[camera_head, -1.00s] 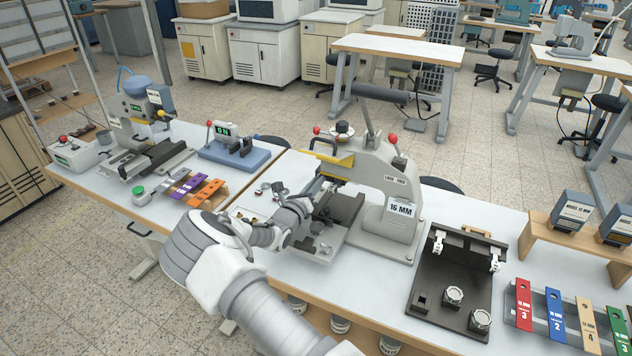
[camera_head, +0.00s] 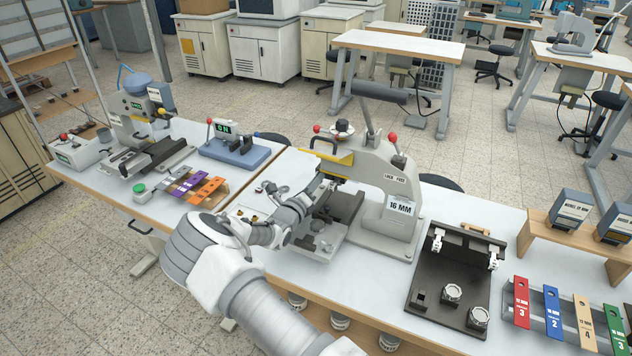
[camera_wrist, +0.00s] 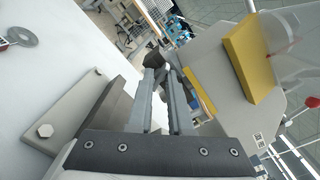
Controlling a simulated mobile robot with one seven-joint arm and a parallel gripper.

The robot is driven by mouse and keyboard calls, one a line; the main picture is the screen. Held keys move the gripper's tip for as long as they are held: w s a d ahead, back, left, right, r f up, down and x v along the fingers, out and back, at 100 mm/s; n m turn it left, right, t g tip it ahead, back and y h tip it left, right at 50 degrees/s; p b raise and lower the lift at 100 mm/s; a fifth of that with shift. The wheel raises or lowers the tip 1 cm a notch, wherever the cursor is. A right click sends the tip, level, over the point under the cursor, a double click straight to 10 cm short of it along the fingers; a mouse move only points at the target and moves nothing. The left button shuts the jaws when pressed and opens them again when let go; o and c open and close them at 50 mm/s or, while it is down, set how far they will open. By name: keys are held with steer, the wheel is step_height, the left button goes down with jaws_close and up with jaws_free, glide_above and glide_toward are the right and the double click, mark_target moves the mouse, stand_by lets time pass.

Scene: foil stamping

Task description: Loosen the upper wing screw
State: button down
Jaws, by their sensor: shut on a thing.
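The grey stamping press (camera_head: 385,190), labelled 16 MM, stands mid-table with a yellow part (camera_head: 340,157) at its front. My gripper (camera_head: 318,183) reaches in from the left at the press head, above its dark bed. In the wrist view my gripper (camera_wrist: 161,76) has its two grey fingers close together on a small dark piece. This piece, which looks like the upper wing screw (camera_wrist: 155,60), shows a dark knob-like end at the fingertips. The rest of it is hidden by the fingers. The yellow part also shows in the wrist view (camera_wrist: 250,57), right of the fingers.
A black fixture board (camera_head: 455,270) with round metal pieces lies right of the press. Coloured labelled strips (camera_head: 555,318) stand at the far right. A blue fixture (camera_head: 235,150) and another machine (camera_head: 140,120) are on the left table. A washer (camera_wrist: 22,37) lies on the white tabletop.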

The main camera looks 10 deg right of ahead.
steer(key=c, duration=0.8)
jaws_free()
steer(key=shift+c, duration=0.2)
